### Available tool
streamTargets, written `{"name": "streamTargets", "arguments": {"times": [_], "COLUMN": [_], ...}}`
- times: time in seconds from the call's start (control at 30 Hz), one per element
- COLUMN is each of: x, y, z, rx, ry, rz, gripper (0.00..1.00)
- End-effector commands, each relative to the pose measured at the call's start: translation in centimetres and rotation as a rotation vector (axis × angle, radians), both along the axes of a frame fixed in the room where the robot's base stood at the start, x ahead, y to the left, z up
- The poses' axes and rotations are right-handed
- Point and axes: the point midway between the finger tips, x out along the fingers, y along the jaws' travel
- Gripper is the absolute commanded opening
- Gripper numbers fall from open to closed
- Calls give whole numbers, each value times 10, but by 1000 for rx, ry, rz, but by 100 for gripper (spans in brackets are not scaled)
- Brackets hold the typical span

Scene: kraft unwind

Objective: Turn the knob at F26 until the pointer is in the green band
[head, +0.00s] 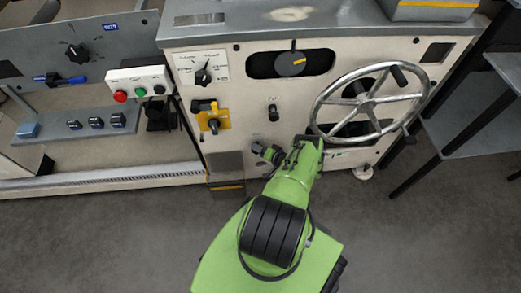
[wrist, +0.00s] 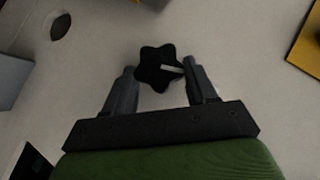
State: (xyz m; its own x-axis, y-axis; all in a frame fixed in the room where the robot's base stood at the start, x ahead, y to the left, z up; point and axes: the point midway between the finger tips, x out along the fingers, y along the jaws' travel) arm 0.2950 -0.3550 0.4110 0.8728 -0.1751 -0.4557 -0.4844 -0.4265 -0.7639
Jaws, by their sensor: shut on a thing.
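In the wrist view a black star-shaped knob (wrist: 155,72) sits on the pale panel, with a white pointer line on its face that points to the right. My gripper (wrist: 160,68) has one finger on each side of the knob and is shut on it. In the head view my gripper (head: 267,153) reaches the lower middle of the machine front, where the arm partly hides the knob. I see no green band around the knob in the wrist view, and I cannot read the label F26.
A large spoked handwheel (head: 368,103) stands close to the right of my gripper. A dark shelf stand (head: 465,115) is at the right. The floor in front is clear.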

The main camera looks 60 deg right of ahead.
Motion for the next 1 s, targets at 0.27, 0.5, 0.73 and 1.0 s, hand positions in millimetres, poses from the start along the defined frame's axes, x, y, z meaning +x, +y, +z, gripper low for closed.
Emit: {"name": "streamTargets", "arguments": {"times": [0.27, 0.5, 0.73, 1.0], "x": [-1, 0, 0, 0], "y": [0, 0, 0, 0], "z": [-1, -1, -1, -1], "rx": [34, 38, 37, 35], "ry": [-37, -39, -38, -39], "rz": [0, -1, -1, -1], "gripper": [26, 26, 70, 82]}}
